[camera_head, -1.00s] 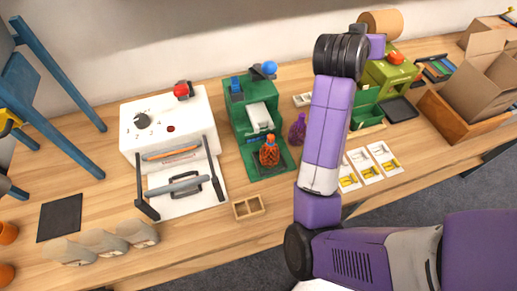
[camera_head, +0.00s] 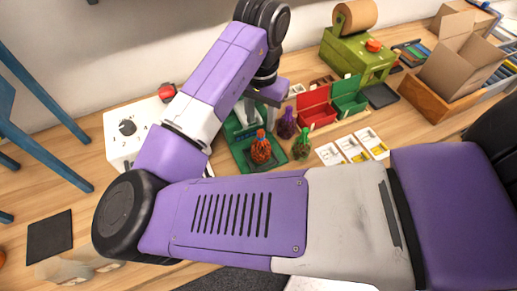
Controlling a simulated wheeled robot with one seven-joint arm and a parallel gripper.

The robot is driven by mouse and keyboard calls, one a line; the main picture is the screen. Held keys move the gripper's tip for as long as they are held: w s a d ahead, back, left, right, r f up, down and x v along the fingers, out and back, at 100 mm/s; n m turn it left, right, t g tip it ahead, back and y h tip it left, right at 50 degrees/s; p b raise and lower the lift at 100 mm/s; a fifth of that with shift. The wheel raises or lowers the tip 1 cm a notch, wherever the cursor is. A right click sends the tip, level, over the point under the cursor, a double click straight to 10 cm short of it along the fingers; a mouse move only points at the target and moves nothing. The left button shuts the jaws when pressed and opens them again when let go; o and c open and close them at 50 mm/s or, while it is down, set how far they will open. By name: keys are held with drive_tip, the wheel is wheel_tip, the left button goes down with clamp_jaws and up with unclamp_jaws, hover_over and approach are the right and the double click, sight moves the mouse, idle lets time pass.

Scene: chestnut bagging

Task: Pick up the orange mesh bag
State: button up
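The orange mesh bag (camera_head: 261,150) stands upright on the front plate of the green bagging station (camera_head: 238,150). A purple mesh bag (camera_head: 286,126) stands just right of the station, and a green mesh bag (camera_head: 302,148) stands right of the orange one. My gripper (camera_head: 258,108) hangs over the station, behind and above the orange bag, and appears apart from it. Its fingers are small and partly hidden by my wrist, so I cannot tell whether they are open or shut. My arm hides much of the station's back and left side.
A green machine with a paper roll (camera_head: 358,55) and cardboard boxes (camera_head: 464,70) stand farther right. A white machine (camera_head: 122,128) is at left, partly behind my arm.

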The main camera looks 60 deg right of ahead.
sight(261, 131)
drive_tip(key=shift+s+f+p, duration=0.1)
drive_tip(key=shift+f+p, duration=0.25)
drive_tip(key=shift+f, duration=2.8)
clamp_jaws()
